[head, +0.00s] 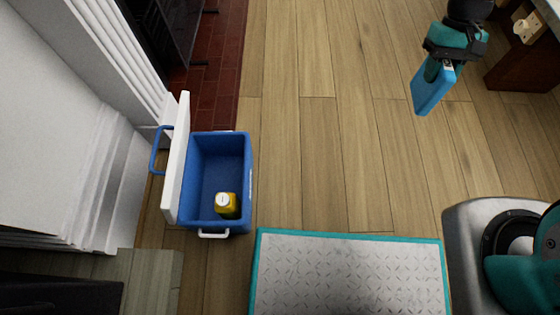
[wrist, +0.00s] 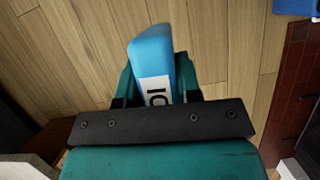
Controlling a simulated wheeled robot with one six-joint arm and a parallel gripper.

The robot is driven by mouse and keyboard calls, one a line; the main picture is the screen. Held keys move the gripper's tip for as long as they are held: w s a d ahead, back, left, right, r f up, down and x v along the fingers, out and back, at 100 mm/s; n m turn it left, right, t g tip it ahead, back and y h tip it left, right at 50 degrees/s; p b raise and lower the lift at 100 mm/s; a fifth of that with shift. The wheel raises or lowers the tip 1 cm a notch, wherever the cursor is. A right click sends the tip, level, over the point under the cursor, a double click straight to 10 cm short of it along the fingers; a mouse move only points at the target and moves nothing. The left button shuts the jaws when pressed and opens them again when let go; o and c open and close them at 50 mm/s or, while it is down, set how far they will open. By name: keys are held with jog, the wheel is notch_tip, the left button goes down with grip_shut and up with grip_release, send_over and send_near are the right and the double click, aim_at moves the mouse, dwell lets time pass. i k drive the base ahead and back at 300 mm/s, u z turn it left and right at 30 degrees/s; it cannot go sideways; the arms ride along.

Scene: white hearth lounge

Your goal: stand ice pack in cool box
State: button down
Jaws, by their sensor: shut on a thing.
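The ice pack (head: 432,92) is a flat light-blue block held by my gripper (head: 444,66) above the wood floor at the upper right. In the wrist view the ice pack (wrist: 152,55) sits between both fingers of my gripper (wrist: 158,88), with a white label partly showing. The cool box (head: 247,170) is a blue open box on the floor at the left, well apart from my gripper. Its white lid (head: 178,160) stands open on the left side. A yellow container with a white cap (head: 228,205) is inside, near the box's front end.
A white wall with moulding (head: 90,150) and a brick hearth (head: 215,75) lie beside the cool box. Dark wooden furniture (head: 520,66) stands at the upper right. The wood floor (head: 320,150) between my gripper and the box is clear.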

aim_at(233, 173)
jog(key=i, duration=4.9)
jog(key=u, duration=5.6)
jog(key=i, duration=1.4)
jog(key=z, duration=0.15)
